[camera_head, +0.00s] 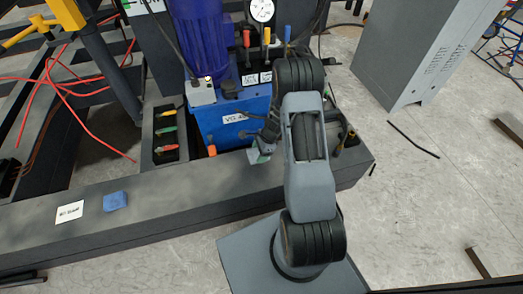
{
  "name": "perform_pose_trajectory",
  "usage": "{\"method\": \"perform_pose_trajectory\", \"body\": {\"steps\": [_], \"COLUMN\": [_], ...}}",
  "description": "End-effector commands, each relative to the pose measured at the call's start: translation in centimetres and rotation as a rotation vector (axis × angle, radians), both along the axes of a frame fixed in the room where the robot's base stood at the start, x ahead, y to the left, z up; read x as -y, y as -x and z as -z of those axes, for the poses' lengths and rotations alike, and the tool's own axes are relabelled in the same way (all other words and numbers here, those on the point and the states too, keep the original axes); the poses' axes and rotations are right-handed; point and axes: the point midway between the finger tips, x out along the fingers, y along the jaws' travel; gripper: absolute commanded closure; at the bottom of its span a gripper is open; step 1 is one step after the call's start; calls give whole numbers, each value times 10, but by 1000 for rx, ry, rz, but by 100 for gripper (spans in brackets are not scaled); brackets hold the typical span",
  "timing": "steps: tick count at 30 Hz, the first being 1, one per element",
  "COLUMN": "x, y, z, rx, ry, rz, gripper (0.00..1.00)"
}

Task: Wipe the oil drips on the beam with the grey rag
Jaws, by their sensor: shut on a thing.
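The dark beam (180,208) runs across the picture from the lower left to the right. My gripper (264,146) is low over the beam's right part, in front of the blue tank. It is shut on a small grey-green piece of cloth (258,157), which looks like the grey rag. The rag is at or just above the beam's top; I cannot tell if it touches. My arm hides the beam to the right of it. I cannot make out distinct oil drips on the beam. A blue folded cloth (115,201) lies on the beam's left part.
A white label card (70,212) lies left of the blue cloth. A blue tank (222,125) with a motor, gauge and levers stands behind the beam. A holder with coloured-handled tools (166,135) is left of it. A grey cabinet (420,50) stands at right; floor there is mostly clear.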

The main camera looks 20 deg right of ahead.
Motion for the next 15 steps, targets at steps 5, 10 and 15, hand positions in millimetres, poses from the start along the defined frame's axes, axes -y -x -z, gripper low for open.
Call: {"method": "perform_pose_trajectory", "body": {"steps": [5, 10, 15], "x": [0, -1, -1], "y": [0, 0, 0], "z": [-20, -25, -24], "rx": [0, 0, 0], "ry": [0, 0, 0], "rz": [-1, -2, -2], "gripper": [56, 56, 56]}}
